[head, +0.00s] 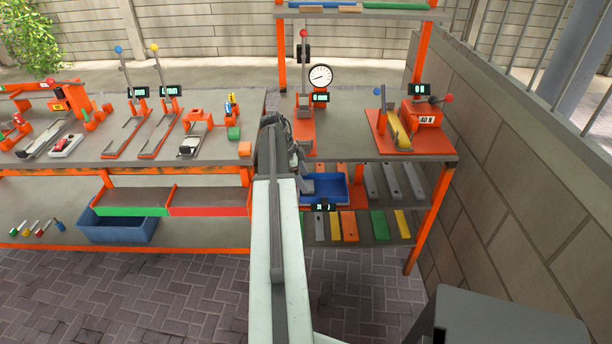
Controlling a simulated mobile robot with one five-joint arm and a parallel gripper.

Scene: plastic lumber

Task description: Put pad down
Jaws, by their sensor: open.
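My arm reaches forward from the bottom centre. My gripper (273,128) is at its far end, over the front part of the workbench, left of the orange press with a round dial (320,76). The jaws are open, but the fingertips are small and dark, and my own arm covers part of what lies below them. I cannot pick out a pad for certain.
An orange station with a yellow strip (398,132) stands on the right bench. A blue tray (328,188) sits below the bench front. Several lever tools and displays fill the left bench (215,150). A block wall (520,170) closes the right side.

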